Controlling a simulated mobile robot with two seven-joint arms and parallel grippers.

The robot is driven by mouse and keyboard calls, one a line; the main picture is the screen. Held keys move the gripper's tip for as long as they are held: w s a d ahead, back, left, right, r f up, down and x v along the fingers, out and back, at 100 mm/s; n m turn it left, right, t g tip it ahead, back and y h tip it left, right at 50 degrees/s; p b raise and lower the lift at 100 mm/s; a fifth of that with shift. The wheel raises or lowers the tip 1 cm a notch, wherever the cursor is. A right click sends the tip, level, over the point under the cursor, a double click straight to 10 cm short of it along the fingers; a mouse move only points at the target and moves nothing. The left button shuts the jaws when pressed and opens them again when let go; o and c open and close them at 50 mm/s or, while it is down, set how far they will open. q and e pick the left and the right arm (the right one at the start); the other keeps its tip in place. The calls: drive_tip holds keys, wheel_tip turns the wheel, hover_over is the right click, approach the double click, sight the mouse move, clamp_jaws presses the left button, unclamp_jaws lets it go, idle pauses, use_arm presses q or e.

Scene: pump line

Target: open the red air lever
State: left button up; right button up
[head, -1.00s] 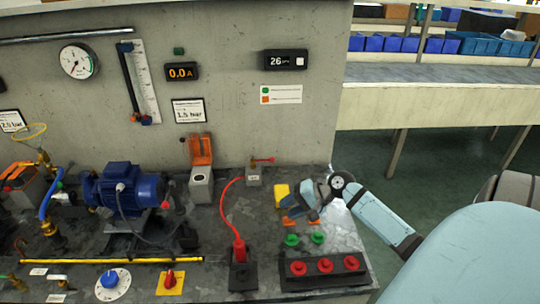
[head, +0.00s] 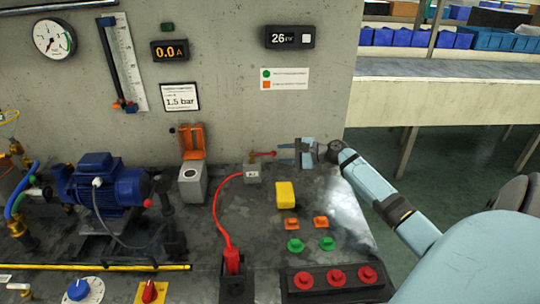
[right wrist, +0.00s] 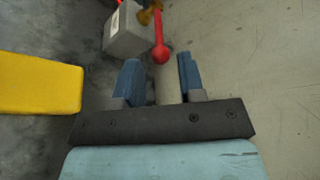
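The red air lever (head: 264,154) sits on top of a small grey block (head: 252,173) at the back of the bench, near the wall. It points to the right. My right gripper (head: 279,154) is open just right of the lever's end, its fingers pointing left. In the right wrist view the lever (right wrist: 160,45) ends in a red ball lying just ahead of and between the two blue fingers (right wrist: 157,78), with nothing gripped. My left gripper is not in view.
A yellow block (head: 286,195) stands in front of my right gripper. A red hose (head: 216,205) runs from the grey block to a dark stand. An orange-lidded box (head: 192,176) stands to the left. Green, orange and red buttons (head: 335,277) lie toward the front. The concrete wall (head: 225,110) is close behind.

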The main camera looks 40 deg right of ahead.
sight(270, 154)
drive_tip(key=x, duration=0.5)
clamp_jaws()
